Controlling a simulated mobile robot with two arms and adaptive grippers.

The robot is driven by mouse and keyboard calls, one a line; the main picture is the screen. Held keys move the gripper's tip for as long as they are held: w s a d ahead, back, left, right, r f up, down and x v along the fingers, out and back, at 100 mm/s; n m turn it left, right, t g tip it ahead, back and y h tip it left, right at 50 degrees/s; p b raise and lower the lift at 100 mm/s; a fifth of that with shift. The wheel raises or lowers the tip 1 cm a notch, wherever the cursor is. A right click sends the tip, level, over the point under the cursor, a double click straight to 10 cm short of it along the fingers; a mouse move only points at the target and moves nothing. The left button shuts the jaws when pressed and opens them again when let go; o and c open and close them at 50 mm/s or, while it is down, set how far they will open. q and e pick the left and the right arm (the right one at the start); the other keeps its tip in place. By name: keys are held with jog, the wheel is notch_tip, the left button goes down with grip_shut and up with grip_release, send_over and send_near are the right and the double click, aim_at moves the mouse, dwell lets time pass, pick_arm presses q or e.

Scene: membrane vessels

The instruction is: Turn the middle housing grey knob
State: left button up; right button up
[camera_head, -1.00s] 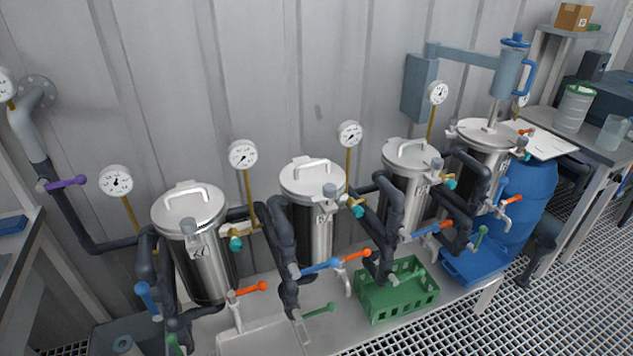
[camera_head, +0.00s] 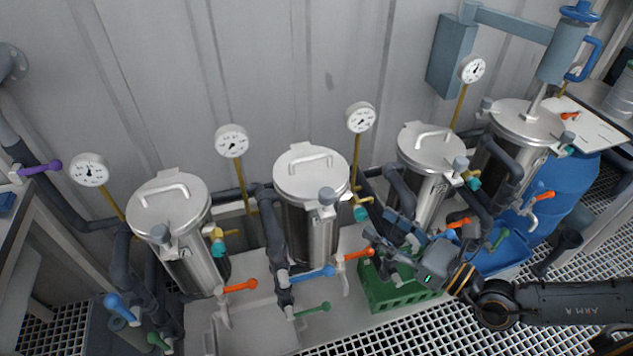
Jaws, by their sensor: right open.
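Several steel housings with handled lids stand in a row. The second from the left, a middle one (camera_head: 313,235), has a grey knob (camera_head: 327,196) at the front right of its lid. Similar grey knobs sit on the left housing (camera_head: 160,233) and the third housing (camera_head: 460,164). My right gripper (camera_head: 382,236) comes in from the right, open and empty. In the picture it is right of and below the middle knob, apart from it, in front of the third housing and over the green crate (camera_head: 400,295). My left gripper is not in view.
Dark pipes with blue, orange and green valve levers (camera_head: 312,272) crowd the front of the housings. Gauges (camera_head: 361,117) stand on thin brass stems behind. A blue barrel (camera_head: 568,195) is at right.

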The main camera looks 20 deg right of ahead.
aim_at(333, 199)
jog(key=w+a+p, duration=0.1)
jog(key=w+a, duration=0.1)
jog(key=w, duration=0.1)
jog(key=w+a+n+p, duration=0.1)
jog(key=w+a+p, duration=0.1)
jog(key=w+a, duration=0.1)
jog(key=w+a+n+y+p, duration=0.1)
jog(key=w+a+p, duration=0.1)
jog(key=w, duration=0.1)
jog(key=shift+w+a+r+g, duration=0.1)
jog(key=shift+a+r+g, duration=0.3)
jog(key=shift+w+a+f, duration=0.15)
jog(key=shift+w+a, duration=0.25)
jog(key=shift+w, duration=0.1)
grip_shut()
